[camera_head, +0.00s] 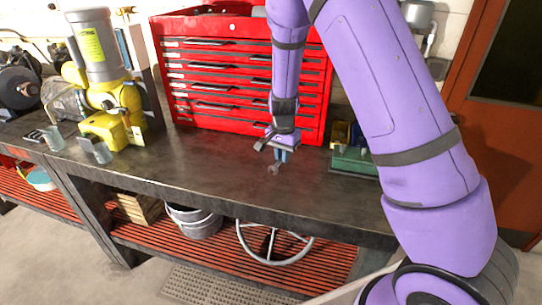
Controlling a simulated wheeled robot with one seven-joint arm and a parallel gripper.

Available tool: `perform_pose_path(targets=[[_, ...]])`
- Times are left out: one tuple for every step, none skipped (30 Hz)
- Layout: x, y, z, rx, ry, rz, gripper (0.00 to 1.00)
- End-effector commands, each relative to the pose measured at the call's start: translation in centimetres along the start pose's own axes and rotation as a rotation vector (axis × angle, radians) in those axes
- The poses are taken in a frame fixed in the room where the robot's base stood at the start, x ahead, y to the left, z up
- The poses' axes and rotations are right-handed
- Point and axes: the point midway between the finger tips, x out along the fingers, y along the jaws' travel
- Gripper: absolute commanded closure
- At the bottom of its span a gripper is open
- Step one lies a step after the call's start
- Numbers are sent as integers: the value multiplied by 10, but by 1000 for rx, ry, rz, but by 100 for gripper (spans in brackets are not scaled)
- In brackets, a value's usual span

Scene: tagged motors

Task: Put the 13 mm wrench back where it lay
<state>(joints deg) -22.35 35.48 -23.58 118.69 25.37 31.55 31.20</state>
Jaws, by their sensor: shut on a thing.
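My gripper (281,155) is above the dark workbench (205,165), in front of the red tool chest. Its blue fingers point down and are shut on a small grey wrench (275,168). The wrench's open end shows just below and to the left of the fingers. The rest of the wrench is hidden by the gripper, and I cannot read its size. I cannot tell whether the wrench touches the bench top.
A red tool chest (200,85) stands behind my gripper. A yellow machine (110,115) is at the left, and a green box (352,160) is close at the right. The bench top left of the gripper is clear. Buckets (195,220) and a wheel (240,240) are below.

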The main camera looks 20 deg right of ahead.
Motion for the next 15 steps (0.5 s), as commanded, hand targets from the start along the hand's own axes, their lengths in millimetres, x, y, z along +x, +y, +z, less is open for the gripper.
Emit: perform_pose_path(targets=[[-2, -1, 5, 90, 1, 0, 100], [-3, -2, 7, 152, 1, 0, 100], [-4, -2, 10, 235, 1, 0, 100], [-5, -2, 13, 298, 2, 0, 100], [-6, -3, 15, 360, 1, 0, 100], [-7, -3, 18, 442, 1, 0, 100], [-8, -3, 21, 506, 1, -1, 100], [-9, -4, 23, 569, 0, -2, 100], [-10, -4, 26, 650, 1, -2, 100], [-12, -4, 28, 713, 0, -3, 100], [-12, -5, 31, 773, 0, -5, 100], [-14, -5, 33, 850, 0, -6, 100], [-15, -6, 35, 907, -1, -7, 100], [-16, -6, 38, 960, -2, -8, 100], [-17, -6, 40, 1026, -3, -10, 100]])
